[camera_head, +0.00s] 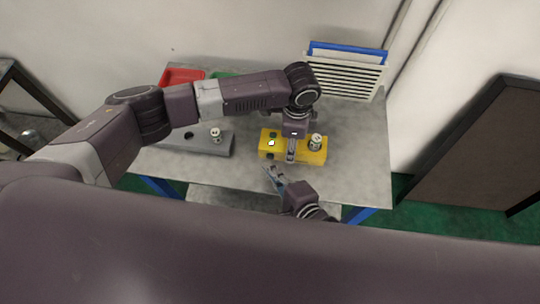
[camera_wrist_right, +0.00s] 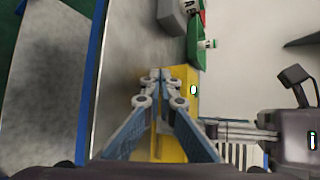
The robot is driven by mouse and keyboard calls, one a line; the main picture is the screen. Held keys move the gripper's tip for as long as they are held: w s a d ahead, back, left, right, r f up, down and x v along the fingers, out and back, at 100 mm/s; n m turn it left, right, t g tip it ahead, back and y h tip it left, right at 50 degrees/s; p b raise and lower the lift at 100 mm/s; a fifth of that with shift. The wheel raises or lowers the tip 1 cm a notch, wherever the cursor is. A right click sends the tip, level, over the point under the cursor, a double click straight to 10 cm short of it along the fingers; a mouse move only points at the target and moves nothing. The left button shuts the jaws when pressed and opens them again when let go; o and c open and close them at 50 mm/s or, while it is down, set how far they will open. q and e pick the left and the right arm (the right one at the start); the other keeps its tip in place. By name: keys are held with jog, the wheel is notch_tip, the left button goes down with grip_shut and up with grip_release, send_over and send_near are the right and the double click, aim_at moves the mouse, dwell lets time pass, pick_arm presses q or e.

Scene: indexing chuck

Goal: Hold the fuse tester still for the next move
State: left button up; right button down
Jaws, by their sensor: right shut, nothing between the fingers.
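The fuse tester appears to be the yellow block (camera_head: 265,152) on the table, with a small lit greenish-white spot and dark marks on its left part. A pale cylinder (camera_head: 315,142) stands at its right end. My left gripper (camera_head: 291,155) comes down over the tester's middle; whether its fingers are open or touch the block is unclear. My right gripper (camera_head: 268,171) is in front of the tester's near side, shut and empty. In the right wrist view its fingertips (camera_wrist_right: 160,76) meet in front of the yellow block (camera_wrist_right: 182,84), partly hiding it; contact is unclear.
A grey block (camera_head: 195,142) with a pale cylinder (camera_head: 215,134) stands left on the table (camera_head: 355,180). Red (camera_head: 180,77) and green (camera_head: 222,75) bins lie behind my left arm. A white slatted rack (camera_head: 345,77) with a blue back stands back right. The table's right side is bare.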

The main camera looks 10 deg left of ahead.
aim_at(267, 192)
jog(key=shift+s, duration=2.5)
pick_arm(q)
jog(key=o, duration=1.4)
jog(key=shift+o, duration=0.2)
notch_tip(267, 192, up, 12)
